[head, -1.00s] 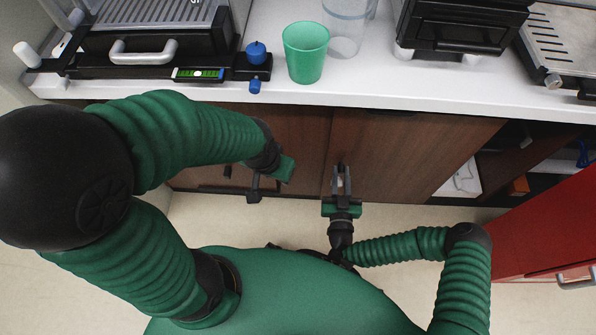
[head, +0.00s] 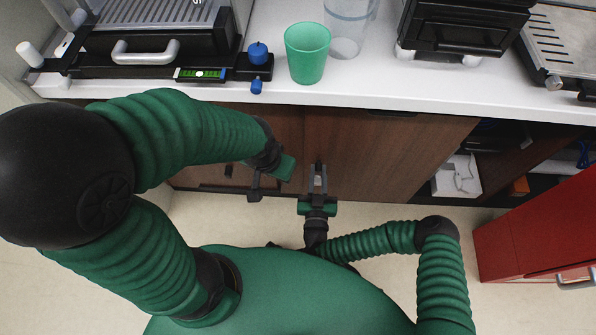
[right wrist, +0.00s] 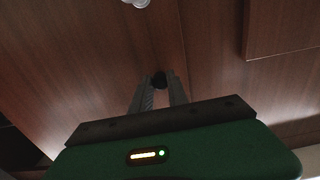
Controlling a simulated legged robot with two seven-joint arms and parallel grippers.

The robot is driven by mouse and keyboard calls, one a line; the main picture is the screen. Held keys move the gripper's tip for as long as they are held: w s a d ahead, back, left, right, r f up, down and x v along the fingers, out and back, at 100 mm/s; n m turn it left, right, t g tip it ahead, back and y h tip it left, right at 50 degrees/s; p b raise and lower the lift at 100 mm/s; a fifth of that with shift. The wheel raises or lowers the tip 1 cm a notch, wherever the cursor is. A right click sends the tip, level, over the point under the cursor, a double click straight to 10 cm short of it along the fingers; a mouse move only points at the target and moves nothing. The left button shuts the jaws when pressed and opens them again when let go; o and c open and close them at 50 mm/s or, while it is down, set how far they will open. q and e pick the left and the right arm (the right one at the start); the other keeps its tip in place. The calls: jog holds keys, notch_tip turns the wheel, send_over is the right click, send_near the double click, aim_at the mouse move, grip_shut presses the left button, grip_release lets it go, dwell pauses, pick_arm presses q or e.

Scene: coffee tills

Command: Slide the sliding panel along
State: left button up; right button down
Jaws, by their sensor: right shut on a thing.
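The sliding panel (head: 390,155) is a brown wooden door under the white counter, and it shows in the right wrist view (right wrist: 90,60). My right gripper (head: 318,168) is at the panel's left part. In the right wrist view its fingers (right wrist: 160,84) are shut on a small dark knob (right wrist: 158,80) on the panel. My left gripper (head: 270,180) hangs in front of the cabinet to the left, apart from the right one; its jaw opening is unclear.
An open compartment at the right holds a white box (head: 458,177). A red cabinet (head: 535,230) stands at the far right. The counter (head: 380,85) carries a green cup (head: 307,52) and machines. Pale floor lies in front.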

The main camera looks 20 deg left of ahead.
jog(key=shift+s+a+r, duration=0.1)
jog(key=shift+s+a, duration=0.15)
jog(key=shift+a, duration=0.65)
jog(key=shift+s+a+r, duration=0.1)
jog(key=shift+s+a, duration=0.2)
jog(key=shift+a, duration=0.55)
jog(key=shift+s+a+r, duration=0.1)
jog(key=shift+s+a, duration=0.15)
jog(key=shift+a, duration=0.65)
jog(key=c, duration=1.7)
grip_release()
jog(key=shift+a, duration=0.15)
jog(key=shift+c, duration=0.2)
jog(key=o, duration=0.5)
jog(key=shift+s+f, duration=0.1)
jog(key=shift+f, duration=0.05)
jog(key=shift+o, duration=0.2)
jog(key=shift+f, duration=0.1)
